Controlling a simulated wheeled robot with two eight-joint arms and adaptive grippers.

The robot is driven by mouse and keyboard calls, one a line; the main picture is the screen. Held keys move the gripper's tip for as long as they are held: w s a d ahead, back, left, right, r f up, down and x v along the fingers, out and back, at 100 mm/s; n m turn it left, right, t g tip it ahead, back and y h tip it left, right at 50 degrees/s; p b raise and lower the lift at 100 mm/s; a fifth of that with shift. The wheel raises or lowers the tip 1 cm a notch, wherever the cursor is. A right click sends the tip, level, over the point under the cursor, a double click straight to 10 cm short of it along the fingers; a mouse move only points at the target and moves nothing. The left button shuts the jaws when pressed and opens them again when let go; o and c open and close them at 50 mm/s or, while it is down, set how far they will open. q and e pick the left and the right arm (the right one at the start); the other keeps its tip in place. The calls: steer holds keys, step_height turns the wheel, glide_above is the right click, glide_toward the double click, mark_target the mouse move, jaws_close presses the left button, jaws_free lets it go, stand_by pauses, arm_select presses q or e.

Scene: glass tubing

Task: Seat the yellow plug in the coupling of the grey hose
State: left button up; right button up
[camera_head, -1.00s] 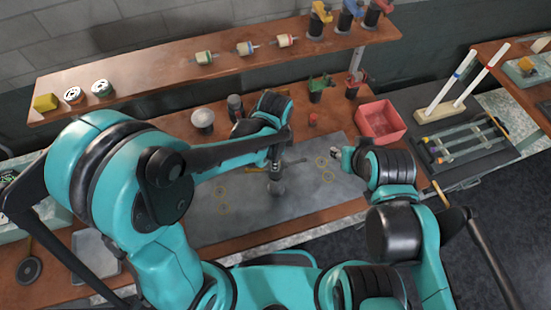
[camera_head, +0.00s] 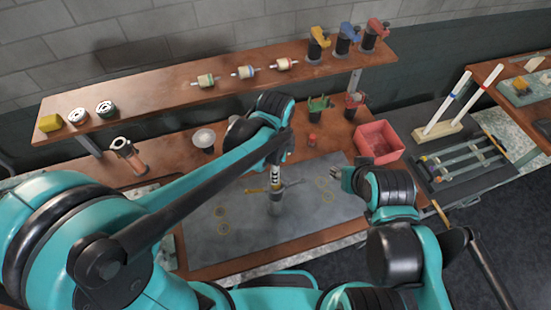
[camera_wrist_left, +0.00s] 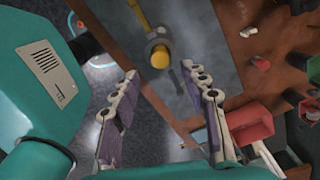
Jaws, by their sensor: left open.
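A grey upright hose end with its coupling (camera_head: 275,201) stands on the dark mat, with a yellow handle on its left and a dark bar on its right. In the left wrist view a round yellow top, apparently the yellow plug (camera_wrist_left: 160,57), sits within a grey ring at the coupling. I cannot tell how deep it sits. My left gripper (camera_head: 281,152) is above the hose, pointing down. In the wrist view its fingers (camera_wrist_left: 162,108) are apart with nothing between them. My right gripper (camera_head: 346,179) hangs over the mat's right side; its jaws are too small to judge.
A red bin (camera_head: 379,143) stands right of the mat (camera_head: 225,245). A red cap (camera_head: 312,140) and several holders stand behind it. A copper-coloured cylinder (camera_head: 128,157) stands at the left. The shelf (camera_head: 160,95) behind holds several fittings. A rack (camera_head: 465,165) is at the far right.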

arm_select(q)
step_height(320, 180, up, 4)
steer(key=r, duration=0.1)
steer(key=s+a+r+n+t, duration=0.1)
steer(key=s+a+n+t, duration=0.1)
steer(key=a+n, duration=0.7)
steer(key=s+a+r+n+t, duration=0.1)
steer(key=s+a+n+t, duration=0.2)
steer(key=a+n+t, duration=0.2)
steer(key=a+n, duration=0.3)
steer(key=n, duration=0.1)
steer(key=shift+a+r, duration=0.4)
steer(key=shift+s, duration=0.1)
step_height(320, 180, down, 21)
steer(key=b, duration=2)
steer(key=shift+b, duration=0.35)
